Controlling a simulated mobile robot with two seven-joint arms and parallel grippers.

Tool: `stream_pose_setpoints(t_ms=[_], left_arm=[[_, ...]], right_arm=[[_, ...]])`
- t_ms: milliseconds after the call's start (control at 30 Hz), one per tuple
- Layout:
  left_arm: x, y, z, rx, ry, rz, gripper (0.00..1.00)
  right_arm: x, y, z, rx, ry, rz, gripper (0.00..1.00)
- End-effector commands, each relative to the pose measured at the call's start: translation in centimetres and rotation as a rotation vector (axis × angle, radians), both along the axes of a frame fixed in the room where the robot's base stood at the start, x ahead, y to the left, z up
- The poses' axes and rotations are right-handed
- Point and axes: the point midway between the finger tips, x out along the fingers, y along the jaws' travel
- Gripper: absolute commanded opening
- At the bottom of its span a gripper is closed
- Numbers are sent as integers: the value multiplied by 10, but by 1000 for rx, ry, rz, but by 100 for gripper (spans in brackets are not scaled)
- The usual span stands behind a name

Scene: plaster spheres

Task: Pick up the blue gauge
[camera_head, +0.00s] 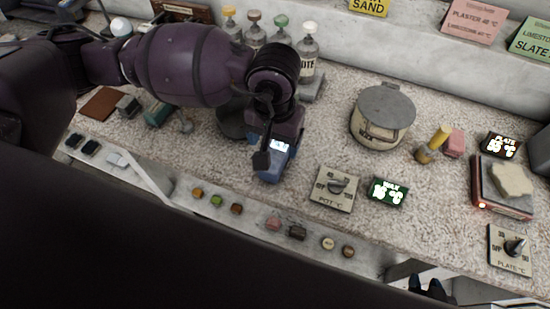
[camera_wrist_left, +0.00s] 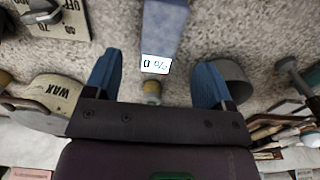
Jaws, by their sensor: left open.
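The blue gauge (camera_head: 272,168) lies on the speckled counter, partly covered by my left gripper in the head view. Its lit display (camera_head: 279,145) faces up. In the left wrist view, the gauge (camera_wrist_left: 164,28) is at the top middle, with its white display (camera_wrist_left: 156,64) at the near end and a small round piece (camera_wrist_left: 152,90) below it. My left gripper (camera_wrist_left: 157,80) is open, with one blue finger on each side of the gauge's line and gaps on both sides. Dark tips of my right gripper (camera_head: 427,287) show at the bottom edge.
A grey pot labelled WAX (camera_head: 381,125) stands to the right, with a dial plate (camera_head: 336,188) and a green display (camera_head: 388,191) before it. Several bottles (camera_head: 307,55) stand behind my arm. A hotplate (camera_head: 500,205) holds a stone. Coloured buttons (camera_head: 216,200) line the front edge.

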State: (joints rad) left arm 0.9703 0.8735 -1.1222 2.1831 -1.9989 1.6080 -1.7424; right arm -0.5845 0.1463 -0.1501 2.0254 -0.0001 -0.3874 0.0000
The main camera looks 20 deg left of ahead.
Motion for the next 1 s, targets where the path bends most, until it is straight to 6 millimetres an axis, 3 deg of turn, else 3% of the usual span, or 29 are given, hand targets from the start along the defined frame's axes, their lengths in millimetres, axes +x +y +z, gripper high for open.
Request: stream_pose_setpoints(t_ms=[267,600,900,1000], left_arm=[[-2,0,-19,-1,1,1,77],[-5,0,-61,-1,2,2,77],[-5,0,-64,-1,0,1,77],[-5,0,-64,-1,0,1,64]], right_arm=[[2,1,3,1,-7,1,37],[2,1,2,1,-7,1,37],[3,1,2,1,-7,1,37],[3,1,2,1,-7,1,37]])
